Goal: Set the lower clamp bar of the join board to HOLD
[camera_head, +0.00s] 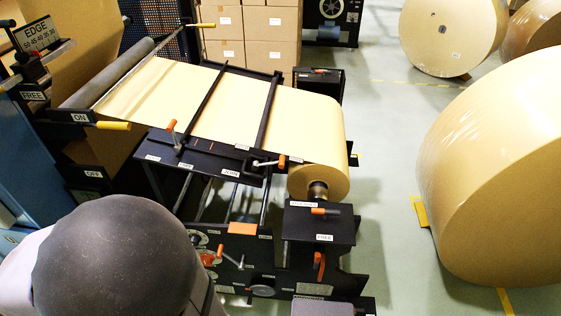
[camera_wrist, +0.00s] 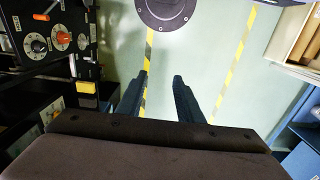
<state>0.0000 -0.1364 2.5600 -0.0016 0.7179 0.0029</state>
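The join board (camera_head: 210,154) is a dark plate along the near side of the kraft web (camera_head: 165,92). Two dark clamp bars cross the web, one on the left (camera_head: 206,98) and one on the right (camera_head: 268,112). An orange-tipped lever (camera_head: 173,130) stands nearly upright by the left bar's near end. My gripper (camera_wrist: 162,80) is open and empty in the wrist view, over the floor. The head view does not show its fingers.
The kraft roll (camera_head: 319,181) hangs at the web's right end. A black panel (camera_wrist: 50,45) with orange knobs fills the wrist view's upper left. Large rolls (camera_head: 500,170) stand at right. Boxes (camera_head: 225,55) are stacked behind. Open floor (camera_head: 385,150) lies between.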

